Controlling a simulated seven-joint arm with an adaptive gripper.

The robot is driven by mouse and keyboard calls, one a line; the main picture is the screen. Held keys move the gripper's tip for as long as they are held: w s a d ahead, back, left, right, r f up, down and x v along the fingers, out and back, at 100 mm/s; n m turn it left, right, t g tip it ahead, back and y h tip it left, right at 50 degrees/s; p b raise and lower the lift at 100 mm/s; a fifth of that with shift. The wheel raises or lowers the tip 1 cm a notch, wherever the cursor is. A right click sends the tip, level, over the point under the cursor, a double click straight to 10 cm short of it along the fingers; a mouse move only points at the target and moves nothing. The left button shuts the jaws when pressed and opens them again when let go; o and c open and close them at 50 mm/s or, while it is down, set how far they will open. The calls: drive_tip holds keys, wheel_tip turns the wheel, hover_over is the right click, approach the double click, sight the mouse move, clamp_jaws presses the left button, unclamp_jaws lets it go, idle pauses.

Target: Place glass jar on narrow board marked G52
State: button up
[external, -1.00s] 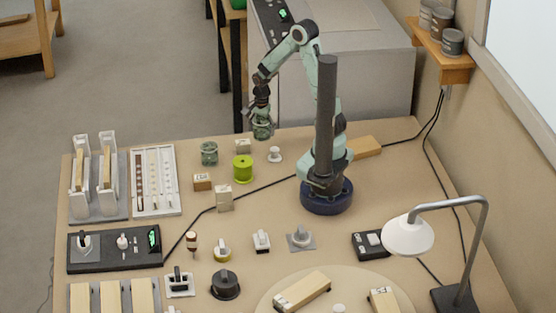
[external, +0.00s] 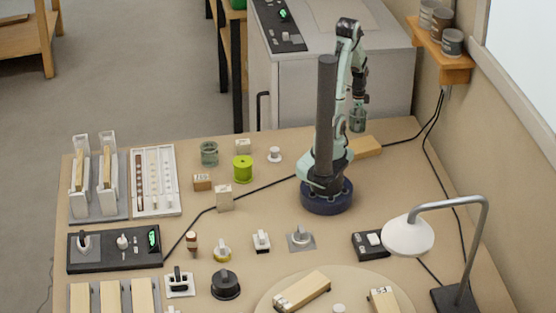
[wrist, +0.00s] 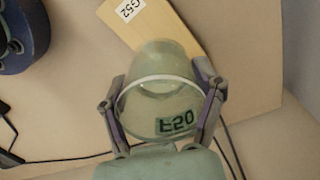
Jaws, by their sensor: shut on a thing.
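My gripper (external: 358,99) is shut on a greenish glass jar (external: 358,122) and holds it in the air at the table's back right. In the wrist view the jar (wrist: 165,100) sits between both fingers and bears the label E20. The narrow wooden board (external: 368,147) lies on the table just below the held jar in the external view. In the wrist view the board (wrist: 182,28), with its white G52 label, is beyond the jar, which hides part of it. I cannot tell the height of the jar above the board.
A second glass jar (external: 209,153) stands left of my base beside a lime-green cylinder (external: 243,168). A black cable (external: 404,140) runs past the board's right end. A wall shelf (external: 442,66) with grey pots is at the right. Table around the board is mostly clear.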

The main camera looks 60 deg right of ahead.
sight(355, 146)
wheel_tip(355, 146, down, 7)
drive_tip(key=shift+f, duration=0.1)
idle(0.4)
drive_tip(key=o, duration=1.2)
drive_tip(key=shift+o, duration=0.2)
wheel_tip(355, 146, up, 12)
drive_tip(key=shift+r, duration=0.1)
